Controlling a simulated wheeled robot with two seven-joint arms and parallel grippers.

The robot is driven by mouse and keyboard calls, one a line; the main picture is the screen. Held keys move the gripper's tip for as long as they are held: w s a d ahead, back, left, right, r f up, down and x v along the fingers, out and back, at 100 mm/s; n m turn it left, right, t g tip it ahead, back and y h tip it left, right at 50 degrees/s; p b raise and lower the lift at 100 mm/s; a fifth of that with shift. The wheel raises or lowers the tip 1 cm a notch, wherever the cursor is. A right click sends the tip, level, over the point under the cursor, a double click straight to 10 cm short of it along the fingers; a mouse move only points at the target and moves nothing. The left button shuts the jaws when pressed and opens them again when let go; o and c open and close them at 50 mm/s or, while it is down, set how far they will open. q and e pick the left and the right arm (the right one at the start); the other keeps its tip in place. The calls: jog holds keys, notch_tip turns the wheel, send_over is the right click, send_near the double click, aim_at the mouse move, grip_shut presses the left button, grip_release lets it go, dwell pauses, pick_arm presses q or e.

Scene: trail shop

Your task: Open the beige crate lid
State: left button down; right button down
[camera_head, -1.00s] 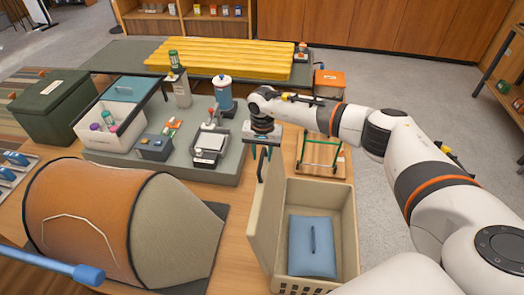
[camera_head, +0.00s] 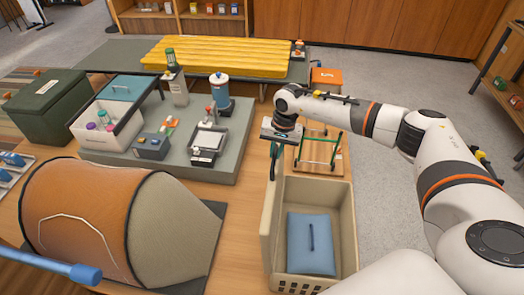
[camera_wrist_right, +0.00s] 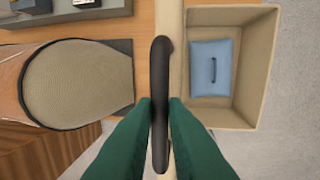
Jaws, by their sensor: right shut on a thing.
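The beige crate (camera_head: 345,225) stands at the front right of the table, its inside in view. Its beige lid (camera_head: 266,232) stands about upright along the crate's left side; in the right wrist view the lid (camera_wrist_right: 171,20) is seen nearly edge-on. My right gripper (camera_head: 274,160) is above the lid, pointing down. In the right wrist view its green fingers (camera_wrist_right: 160,112) are shut on the lid's dark handle (camera_wrist_right: 160,60). A blue pouch-like item (camera_head: 311,243) with a dark handle lies inside the crate. My left gripper is not in view.
An orange and tan rounded tent-like item (camera_head: 90,215) stands left of the crate. A grey platform (camera_head: 225,165) with several small goods is behind. A small wooden board with green rails (camera_head: 318,152) is just behind the crate. Grey floor lies to the right.

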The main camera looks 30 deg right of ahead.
jog(key=s+d+t+y+b, duration=0.1)
jog(key=s+d+b, duration=0.1)
jog(key=s+d, duration=0.1)
jog(key=shift+s+d+y, duration=0.3)
jog(key=shift+d, duration=0.6)
jog(key=c, duration=1.5)
grip_release()
jog(key=shift+o, duration=0.2)
jog(key=b+v, duration=0.2)
jog(key=v, duration=1)
